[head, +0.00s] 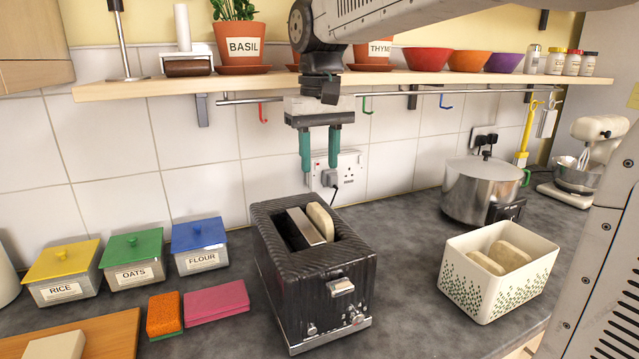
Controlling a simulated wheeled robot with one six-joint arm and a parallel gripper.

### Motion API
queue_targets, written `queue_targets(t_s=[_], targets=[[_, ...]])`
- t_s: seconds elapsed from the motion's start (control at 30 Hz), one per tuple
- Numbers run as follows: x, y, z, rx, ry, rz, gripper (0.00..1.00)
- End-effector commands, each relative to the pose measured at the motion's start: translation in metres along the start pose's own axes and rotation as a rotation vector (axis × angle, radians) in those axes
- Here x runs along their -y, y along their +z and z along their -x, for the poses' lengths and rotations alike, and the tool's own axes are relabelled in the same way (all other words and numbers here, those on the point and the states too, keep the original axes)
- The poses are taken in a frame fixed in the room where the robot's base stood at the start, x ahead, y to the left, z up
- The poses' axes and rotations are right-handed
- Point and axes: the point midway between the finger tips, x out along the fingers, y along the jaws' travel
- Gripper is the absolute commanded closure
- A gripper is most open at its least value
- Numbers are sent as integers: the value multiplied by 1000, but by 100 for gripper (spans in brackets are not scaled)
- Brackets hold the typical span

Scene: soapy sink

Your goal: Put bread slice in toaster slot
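A black toaster (313,276) stands on the counter in the middle of the head view. One bread slice (321,221) stands upright in its right-hand slot, with its upper part showing. The left-hand slot shows no bread. Several bread slices (487,263) lie in a white bin with green dots (497,284) at the right. Another pale slice-like piece (56,345) lies on the wooden board (112,330) at lower left, cut off by the frame. My gripper (320,167) hangs above and behind the toaster, its green fingers apart with nothing between them.
Rice (62,276), oats (132,262) and flour (200,249) tins, an orange sponge (164,314) and a pink sponge (216,304) are left of the toaster. A steel pot (478,195) stands behind the bin. A shelf (330,82) with pots and bowls crosses above. Counter between toaster and bin is clear.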

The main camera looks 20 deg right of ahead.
Motion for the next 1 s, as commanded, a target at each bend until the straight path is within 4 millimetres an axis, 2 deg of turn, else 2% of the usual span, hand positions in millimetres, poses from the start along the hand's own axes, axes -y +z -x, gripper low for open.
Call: queue_targets(t_s=[0.1, 0.27, 0.47, 0.57, 0.67, 0.77, 0.9, 1.0], targets=[[0, -1, 23, -3, 0, 0, 63], [0, 0, 41, -1, 0, 0, 63], [0, 1, 47, 0, 0, 0, 63], [-2, 13, 44, -6, 0, -1, 63], [-8, 44, 33, -21, -1, -2, 63], [-15, 91, 9, -39, -1, -2, 63], [-24, 158, -38, -72, 0, -3, 63], [-27, 197, -73, -92, 1, -2, 63]])
